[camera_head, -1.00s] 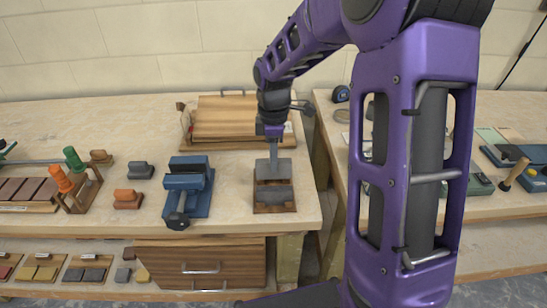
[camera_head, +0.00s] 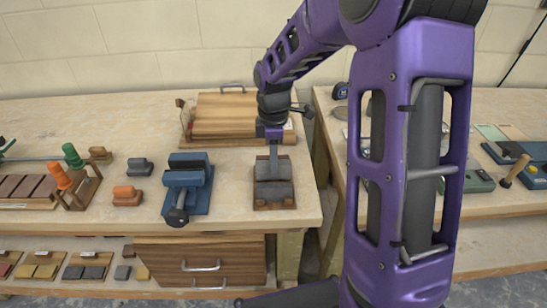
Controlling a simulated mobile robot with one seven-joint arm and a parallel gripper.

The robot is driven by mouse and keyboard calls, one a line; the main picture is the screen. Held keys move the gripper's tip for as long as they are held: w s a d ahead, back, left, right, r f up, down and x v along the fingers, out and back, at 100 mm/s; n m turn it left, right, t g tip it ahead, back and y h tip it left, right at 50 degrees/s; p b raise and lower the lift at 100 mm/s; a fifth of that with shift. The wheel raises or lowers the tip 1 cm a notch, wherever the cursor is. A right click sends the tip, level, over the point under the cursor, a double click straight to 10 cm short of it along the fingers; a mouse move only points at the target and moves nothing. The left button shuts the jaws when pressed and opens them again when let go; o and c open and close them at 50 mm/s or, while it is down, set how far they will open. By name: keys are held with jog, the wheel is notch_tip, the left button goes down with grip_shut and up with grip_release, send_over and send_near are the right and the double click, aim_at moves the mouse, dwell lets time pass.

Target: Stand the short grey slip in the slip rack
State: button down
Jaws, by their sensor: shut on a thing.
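A small brown wooden rack (camera_head: 274,206) sits near the front right corner of the left bench. A grey slip (camera_head: 273,192) stands in its front part. My gripper (camera_head: 273,155) comes down from above and is shut on another grey slip (camera_head: 273,169) just behind the first one. The held slip is upright, at the back part of the rack. Its lower edge is hidden by the front slip, so I cannot tell whether it touches the rack's base.
A blue vise (camera_head: 188,184) stands left of the rack. Orange (camera_head: 127,195) and grey (camera_head: 139,167) handled blocks lie further left. A wooden board stack (camera_head: 224,115) lies behind. A gap (camera_head: 320,150) separates the right bench.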

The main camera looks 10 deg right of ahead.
jog(key=shift+f, duration=0.45)
jog(key=shift+f, duration=0.1)
jog(key=shift+f+b, duration=0.65)
jog(key=shift+f, duration=0.15)
jog(key=c, duration=0.7)
grip_release()
jog(key=shift+o, duration=0.5)
jog(key=o, duration=0.4)
jog(key=shift+r, duration=0.1)
